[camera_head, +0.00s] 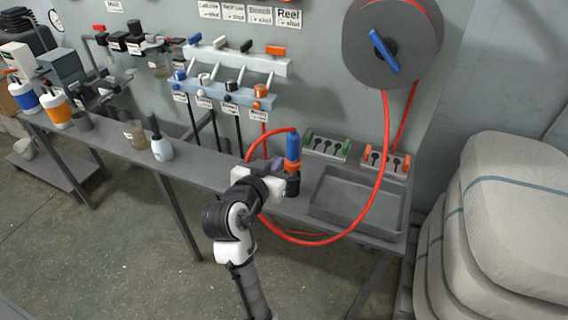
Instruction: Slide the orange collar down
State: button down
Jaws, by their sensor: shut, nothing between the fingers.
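The orange collar (291,165) is a short ring around the lower part of an upright blue nozzle (293,145). It stands above the grey bench, left of the sink. My gripper (293,187) is at the collar's lower edge in the picture, with its dark fingers shut and nothing held. I cannot tell whether the fingers touch the collar. The gripper and wrist hide what is below the collar.
A red hose (386,130) hangs from the wall reel (392,42) and loops around my gripper and across the sink (358,199). Valve blocks (327,147) stand behind the sink. Bottles stand along the bench's left part. Stacked sacks (510,220) fill the right side.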

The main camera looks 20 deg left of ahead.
jog(key=p, duration=0.1)
send_over(287, 167)
jog(key=s, duration=0.2)
jog(key=shift+s+d+f, duration=0.1)
jog(key=shift+f, duration=0.45)
notch_tip(287, 167, down, 3)
jog(key=shift+s+r, duration=0.1)
jog(key=shift+s, duration=0.05)
jog(key=shift+f+p, duration=0.35)
jog(key=shift+f, duration=0.35)
jog(key=shift+f, duration=0.1)
notch_tip(287, 167, down, 2)
jog(key=shift+f+b, duration=0.1)
jog(key=shift+b, duration=1)
jog(key=shift+r, duration=0.2)
